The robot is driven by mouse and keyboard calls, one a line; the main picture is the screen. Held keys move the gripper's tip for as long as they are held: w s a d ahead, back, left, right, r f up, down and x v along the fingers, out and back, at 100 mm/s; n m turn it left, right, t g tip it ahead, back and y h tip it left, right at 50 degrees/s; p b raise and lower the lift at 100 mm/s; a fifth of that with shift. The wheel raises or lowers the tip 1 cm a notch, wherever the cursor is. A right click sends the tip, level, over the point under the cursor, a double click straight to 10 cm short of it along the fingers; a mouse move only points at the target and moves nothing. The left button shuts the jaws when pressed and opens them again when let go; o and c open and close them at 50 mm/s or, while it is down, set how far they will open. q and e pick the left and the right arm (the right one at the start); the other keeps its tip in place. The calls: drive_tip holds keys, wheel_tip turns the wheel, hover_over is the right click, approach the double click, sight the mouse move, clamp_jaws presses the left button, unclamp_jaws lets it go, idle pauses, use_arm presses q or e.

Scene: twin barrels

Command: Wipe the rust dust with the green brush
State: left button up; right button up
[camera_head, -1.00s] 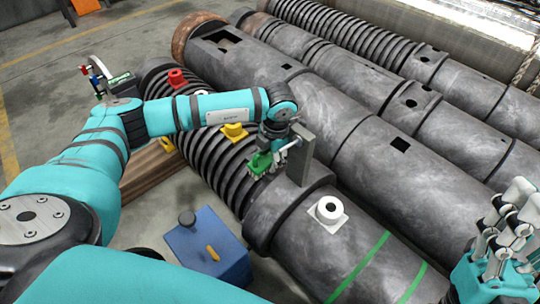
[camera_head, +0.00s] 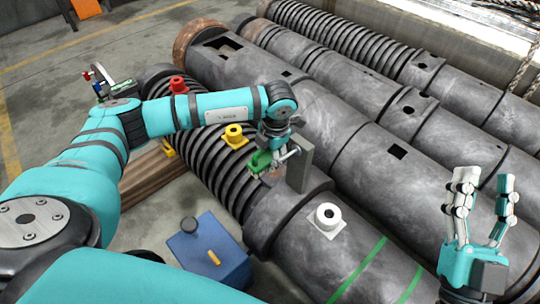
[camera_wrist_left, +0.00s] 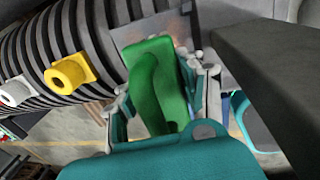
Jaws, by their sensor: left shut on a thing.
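The green brush (camera_head: 260,161) is in my left gripper (camera_head: 276,157), over the nearest barrel (camera_head: 295,225), where the ribbed part meets the smooth part. In the left wrist view the green brush (camera_wrist_left: 155,85) sits between the fingers. I cannot tell whether its underside touches the barrel. A small brownish patch, seemingly rust dust (camera_head: 277,171), shows beside the brush; most of it is hidden by the gripper. My right gripper (camera_head: 486,178) is empty and open at the right, fingers pointing up and spread apart.
A grey upright plate (camera_head: 300,165) stands on the barrel just right of the brush. A white ring fitting (camera_head: 327,216), a yellow one (camera_head: 235,135) and a red one (camera_head: 178,85) sit along the barrel. A blue box (camera_head: 210,250) stands on the floor at its left.

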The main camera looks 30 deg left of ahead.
use_arm(q)
drive_tip(key=shift+r+p, duration=0.4)
drive_tip(key=shift+r, duration=0.4)
use_arm(e)
drive_tip(key=shift+w+f+g+h, duration=0.2)
drive_tip(key=shift+w+f+g, duration=0.25)
drive_tip(key=shift+f, duration=0.25)
drive_tip(key=shift+w+f+g+h, duration=0.2)
drive_tip(key=shift+w+f+g, duration=0.15)
drive_tip(key=shift+f+g, duration=0.3)
drive_tip(key=shift+w+f+g+h, duration=0.2)
drive_tip(key=shift+w+f+g, duration=0.2)
drive_tip(key=shift+f, duration=0.4)
use_arm(q)
drive_tip(key=shift+r, duration=0.1)
drive_tip(key=shift+r+p, duration=0.4)
drive_tip(key=shift+p, duration=0.1)
drive_tip(key=shift+r+p, duration=0.4)
drive_tip(key=shift+r, duration=0.1)
drive_tip(key=shift+r+p, duration=0.35)
drive_tip(key=shift+r, duration=0.15)
use_arm(e)
wheel_tip(320, 180, down, 10)
drive_tip(key=d+g+h, duration=0.1)
drive_tip(key=g, duration=0.5)
drive_tip(key=shift+d+r+h, duration=0.2)
drive_tip(key=shift+r+h, duration=0.05)
drive_tip(key=shift+h, duration=0.15)
drive_tip(key=shift+s, duration=0.1)
